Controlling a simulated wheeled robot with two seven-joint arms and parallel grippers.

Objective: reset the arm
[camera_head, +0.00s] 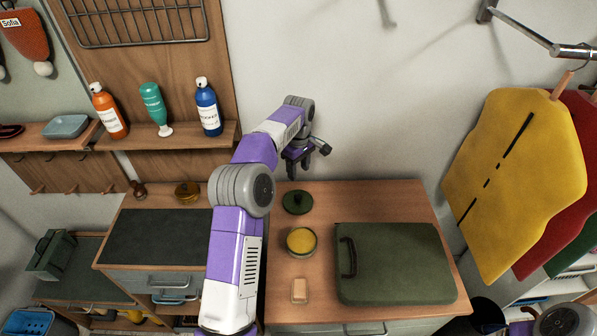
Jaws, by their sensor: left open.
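My left arm reaches up from the bottom middle of the head view. My left gripper (294,170) hangs in the air at the arm's far end, near the back edge of the wooden-topped cabinet (420,200). It is open, and I see nothing held in it. The arm hides part of the cabinet's left side. Only a small part of my right arm shows at the bottom right corner, and its gripper is not in the picture.
On the cabinet are a dark green lid (297,202), a round container with yellow contents (301,241), a tan block (299,290) and a green case (395,262). Bottles (207,106) stand on a left shelf (180,138).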

